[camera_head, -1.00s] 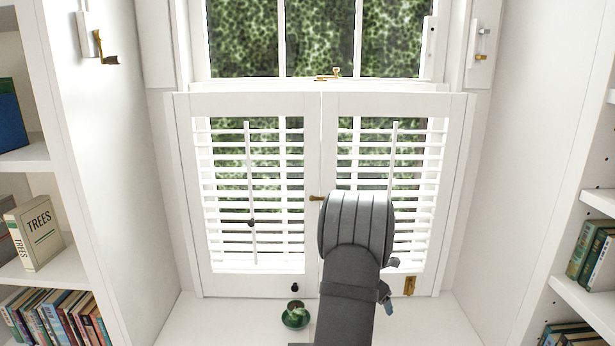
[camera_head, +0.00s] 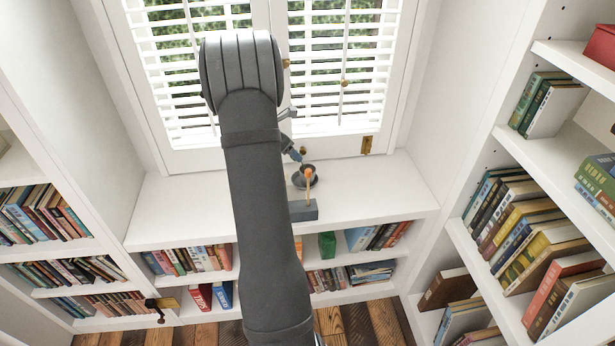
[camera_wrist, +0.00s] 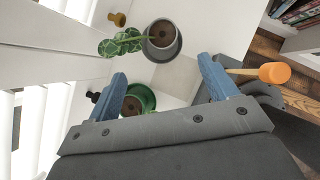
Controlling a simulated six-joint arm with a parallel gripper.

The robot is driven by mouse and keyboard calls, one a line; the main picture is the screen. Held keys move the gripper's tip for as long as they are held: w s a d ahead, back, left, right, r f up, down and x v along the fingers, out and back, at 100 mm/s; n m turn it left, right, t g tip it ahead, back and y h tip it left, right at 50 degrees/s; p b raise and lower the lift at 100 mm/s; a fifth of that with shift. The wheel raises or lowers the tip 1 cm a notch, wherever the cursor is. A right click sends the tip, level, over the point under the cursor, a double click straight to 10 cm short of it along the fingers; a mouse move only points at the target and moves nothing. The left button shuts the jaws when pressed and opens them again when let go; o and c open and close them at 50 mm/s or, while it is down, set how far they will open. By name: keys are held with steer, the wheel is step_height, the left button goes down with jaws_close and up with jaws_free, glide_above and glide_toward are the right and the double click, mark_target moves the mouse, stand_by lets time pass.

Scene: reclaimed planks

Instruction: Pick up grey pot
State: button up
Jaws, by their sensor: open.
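The grey pot (camera_wrist: 174,52) stands on the white sill and holds dark soil and a patterned green leaf that hangs out to the left in the wrist view. It also shows in the head view (camera_head: 312,184), right of my arm, partly covered by an orange-headed object. My gripper (camera_wrist: 163,69) is open and empty, its two blue fingers spread apart. The grey pot lies beyond the fingertips, apart from them. In the head view only a small blue part of my gripper (camera_head: 293,151) shows; my arm hides the rest.
A green pot (camera_wrist: 149,94) stands near the left finger; my arm hides it in the head view. An orange-headed mallet-like object (camera_wrist: 273,72) is right of the right finger. A grey block (camera_head: 303,211) is at the sill's front edge. Shutters stand behind; the right sill is clear.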

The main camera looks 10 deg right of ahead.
mark_target(302, 173)
steer(key=x, duration=1.1)
steer(key=shift+d+f, duration=0.2)
steer(key=shift+f, duration=0.1)
steer(key=x, duration=0.5)
steer(key=shift+s+f, duration=0.15)
steer(key=c, duration=1.4)
steer(key=shift+o, duration=0.2)
step_height(302, 173, up, 21)
